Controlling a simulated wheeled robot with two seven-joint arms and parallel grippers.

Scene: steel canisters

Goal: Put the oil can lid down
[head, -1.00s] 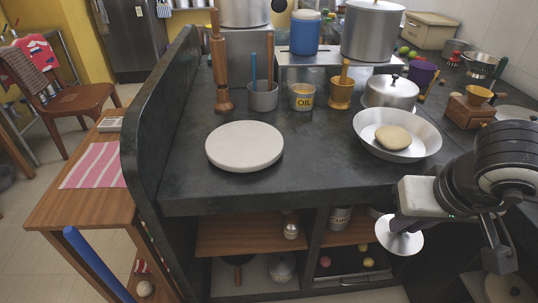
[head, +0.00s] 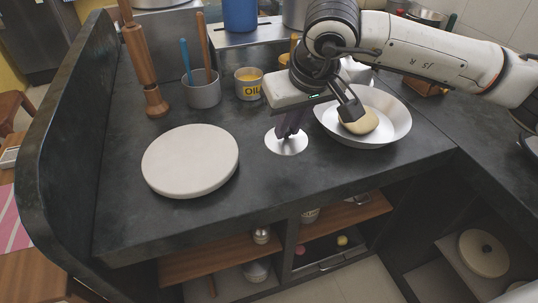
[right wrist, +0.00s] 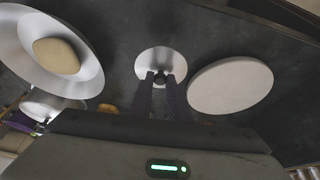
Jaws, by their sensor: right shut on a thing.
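The oil can lid (head: 287,144) is a shiny steel disc with a dark knob, at the counter surface between the white round board and the steel bowl. My right gripper (head: 290,127) is above it, its fingers shut on the knob; the right wrist view shows the lid (right wrist: 161,58) beyond the fingertips (right wrist: 161,80). I cannot tell if the lid touches the counter. The oil can (head: 249,84), a small open tin labelled OIL with yellow contents, stands behind and to the left. My left gripper is not in view.
The white round board (head: 190,160) lies to the left. The steel bowl (head: 395,130) with dough (head: 358,121) is close on the right. A grey utensil cup (head: 204,94) and wooden mill (head: 147,75) stand behind. The counter's front strip is clear.

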